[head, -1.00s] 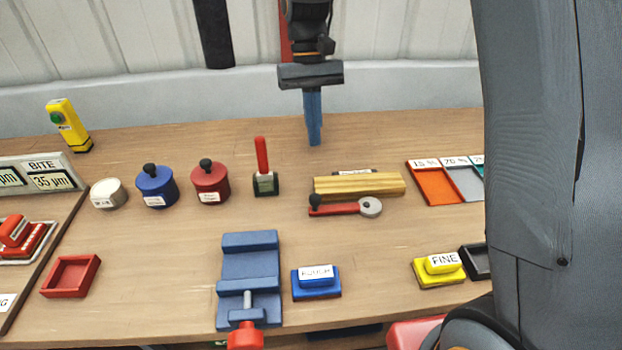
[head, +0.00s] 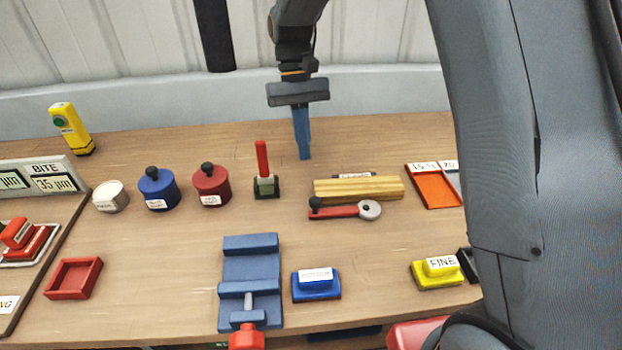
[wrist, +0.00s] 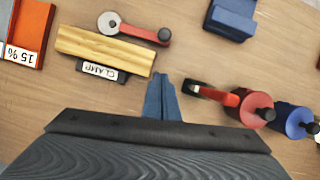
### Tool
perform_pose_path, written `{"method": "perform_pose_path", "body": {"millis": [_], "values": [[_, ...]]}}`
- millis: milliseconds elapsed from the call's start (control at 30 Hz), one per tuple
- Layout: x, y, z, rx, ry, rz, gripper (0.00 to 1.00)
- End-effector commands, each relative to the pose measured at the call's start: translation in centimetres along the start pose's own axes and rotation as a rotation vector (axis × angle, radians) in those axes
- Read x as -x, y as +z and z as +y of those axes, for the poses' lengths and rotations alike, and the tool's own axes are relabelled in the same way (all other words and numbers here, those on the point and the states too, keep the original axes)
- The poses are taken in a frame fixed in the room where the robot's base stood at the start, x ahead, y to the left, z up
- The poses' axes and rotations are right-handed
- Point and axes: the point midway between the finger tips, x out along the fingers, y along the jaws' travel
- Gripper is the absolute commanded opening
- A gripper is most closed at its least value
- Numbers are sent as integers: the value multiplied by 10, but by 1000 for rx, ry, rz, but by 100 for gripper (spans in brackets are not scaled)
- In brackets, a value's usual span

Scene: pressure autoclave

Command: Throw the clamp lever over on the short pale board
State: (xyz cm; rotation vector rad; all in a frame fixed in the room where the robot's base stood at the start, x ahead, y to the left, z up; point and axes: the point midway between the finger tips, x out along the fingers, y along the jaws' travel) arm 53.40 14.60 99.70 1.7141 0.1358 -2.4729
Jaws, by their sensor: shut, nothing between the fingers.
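The pale wooden board (head: 358,188) lies right of the table's middle; it also shows in the wrist view (wrist: 105,50), beside a dark plate (wrist: 102,72) reading CLAMP. A red lever (head: 345,211) with a black knob at its left end and a grey disc at its right lies along the board's front side. The lever also shows in the wrist view (wrist: 138,33). My gripper (head: 304,157) is shut and empty, pointing down behind and left of the board, apart from it. Its blue fingers show in the wrist view (wrist: 164,82).
An upright red handle (head: 262,160) on a dark base stands left of the board, close to my gripper. Red (head: 211,186) and blue (head: 158,188) lidded pots stand further left. A blue vise (head: 250,280) and blue block (head: 316,284) are in front. An orange tray (head: 434,186) lies right.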

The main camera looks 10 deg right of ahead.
Motion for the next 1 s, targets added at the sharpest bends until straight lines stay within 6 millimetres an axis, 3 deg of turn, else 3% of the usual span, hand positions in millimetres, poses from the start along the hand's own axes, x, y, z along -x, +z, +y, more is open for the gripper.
{"method": "perform_pose_path", "body": {"millis": [300,433,600,1000], "values": [[-62,3,0,0,0,-4,0],[-66,23,0,0,0,-2,0],[-73,35,0,0,0,0,0],[-75,37,0,0,0,0,0]]}}
